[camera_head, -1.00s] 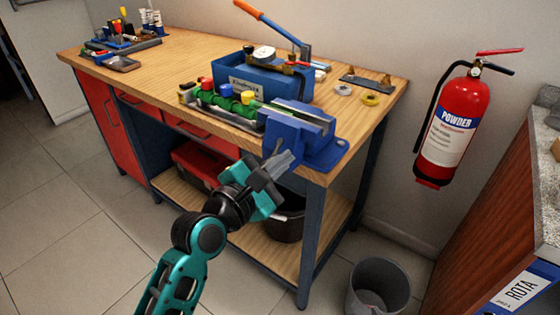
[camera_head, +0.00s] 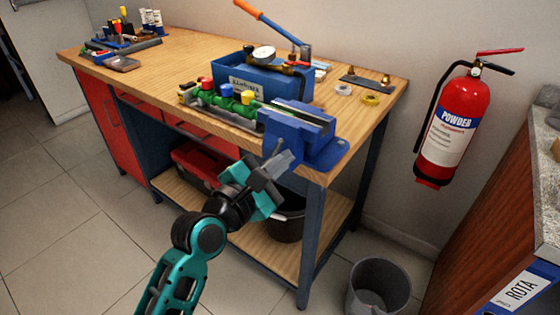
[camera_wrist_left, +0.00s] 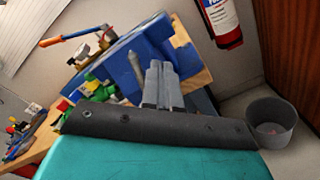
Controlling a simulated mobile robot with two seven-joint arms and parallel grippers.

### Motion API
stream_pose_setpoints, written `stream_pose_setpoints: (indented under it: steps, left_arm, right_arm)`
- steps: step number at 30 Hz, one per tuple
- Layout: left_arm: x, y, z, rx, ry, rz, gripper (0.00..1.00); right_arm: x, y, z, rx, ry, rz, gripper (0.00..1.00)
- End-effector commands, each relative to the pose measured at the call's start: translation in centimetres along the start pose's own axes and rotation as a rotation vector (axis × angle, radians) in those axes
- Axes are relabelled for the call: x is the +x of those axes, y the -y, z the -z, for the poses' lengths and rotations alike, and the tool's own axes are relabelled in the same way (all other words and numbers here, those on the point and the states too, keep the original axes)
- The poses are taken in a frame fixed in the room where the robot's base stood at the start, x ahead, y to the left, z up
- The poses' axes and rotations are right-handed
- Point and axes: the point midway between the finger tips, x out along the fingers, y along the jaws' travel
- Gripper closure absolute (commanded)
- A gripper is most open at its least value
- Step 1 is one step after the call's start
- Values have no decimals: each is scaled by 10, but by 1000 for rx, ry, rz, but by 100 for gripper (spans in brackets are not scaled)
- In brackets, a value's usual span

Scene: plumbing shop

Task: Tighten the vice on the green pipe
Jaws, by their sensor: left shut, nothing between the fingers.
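The blue vice (camera_head: 300,137) is fixed at the front right corner of the workbench and also shows in the left wrist view (camera_wrist_left: 152,55). A green pipe (camera_head: 243,104) lies to the left of the vice; whether its end sits between the jaws is hard to tell. My left gripper (camera_head: 284,158) is shut and empty, with its fingertips at the front of the vice. In the left wrist view its fingers (camera_wrist_left: 162,84) overlap the vice body; contact is unclear. The vice handle is not clearly visible in the head view. My right gripper is not in view.
A grey bin (camera_head: 378,287) stands on the floor at right. A fire extinguisher (camera_head: 452,125) hangs on the wall.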

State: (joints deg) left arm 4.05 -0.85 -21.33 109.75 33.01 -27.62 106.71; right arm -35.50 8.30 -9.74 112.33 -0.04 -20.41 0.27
Motion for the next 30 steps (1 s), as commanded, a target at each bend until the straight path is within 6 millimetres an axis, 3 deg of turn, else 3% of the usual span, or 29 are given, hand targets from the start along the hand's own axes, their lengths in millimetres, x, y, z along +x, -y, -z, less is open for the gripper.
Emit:
stream_pose_setpoints:
  steps: [9,30]
  left_arm:
    - [0,-15,1,2,-1,-1,100]
    - [0,-27,6,1,0,-3,100]
  right_arm:
    - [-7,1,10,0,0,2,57]
    - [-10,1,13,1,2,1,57]
